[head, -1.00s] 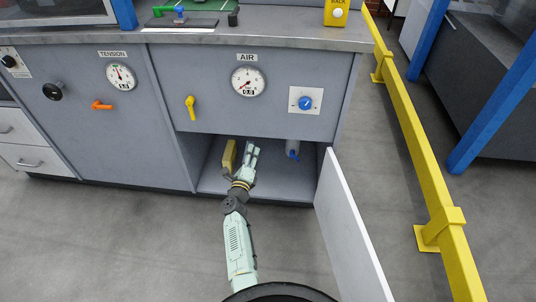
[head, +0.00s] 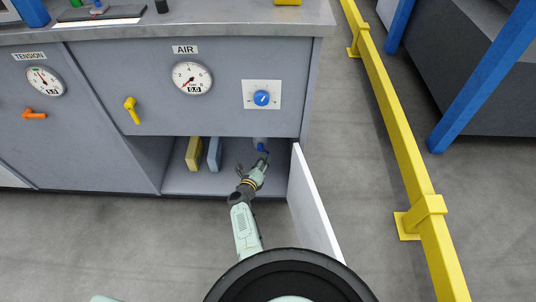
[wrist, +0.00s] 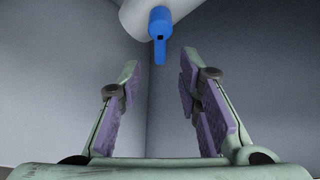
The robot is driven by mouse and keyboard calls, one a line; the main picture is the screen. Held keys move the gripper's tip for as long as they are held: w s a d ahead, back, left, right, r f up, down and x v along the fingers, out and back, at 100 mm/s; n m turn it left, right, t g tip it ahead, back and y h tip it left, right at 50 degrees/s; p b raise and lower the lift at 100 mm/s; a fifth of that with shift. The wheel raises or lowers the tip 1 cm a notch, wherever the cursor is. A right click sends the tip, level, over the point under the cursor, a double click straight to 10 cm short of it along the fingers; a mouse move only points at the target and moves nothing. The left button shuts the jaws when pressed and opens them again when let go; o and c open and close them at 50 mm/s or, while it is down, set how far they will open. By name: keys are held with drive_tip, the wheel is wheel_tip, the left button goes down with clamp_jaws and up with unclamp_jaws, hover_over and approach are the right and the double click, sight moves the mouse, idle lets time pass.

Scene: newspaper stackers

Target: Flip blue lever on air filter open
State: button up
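The blue lever (wrist: 160,32) hangs down from the end of the pale cylindrical air filter (wrist: 178,12) in the wrist view, near the top middle. In the head view the blue lever (head: 262,149) shows small, inside the open lower cabinet, with the air filter (head: 259,141) above it. My gripper (head: 261,167) is inside the cabinet opening, just below the lever. In the wrist view my gripper (wrist: 154,85) has its two purple-padded fingers wide apart and nothing between them. The lever is centred beyond the fingertips, and no contact shows.
The white cabinet door (head: 314,205) stands open on the right. A yellow block (head: 193,154) and a blue block (head: 214,154) stand in the cabinet to the left. Above are the AIR gauge (head: 192,78), a yellow lever (head: 131,110) and a blue knob (head: 261,98). A yellow rail (head: 385,110) runs along the right.

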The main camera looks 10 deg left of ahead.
sight(263, 149)
drive_tip(key=shift+b+x, duration=1.4)
drive_tip(key=shift+x, duration=1.85)
clamp_jaws()
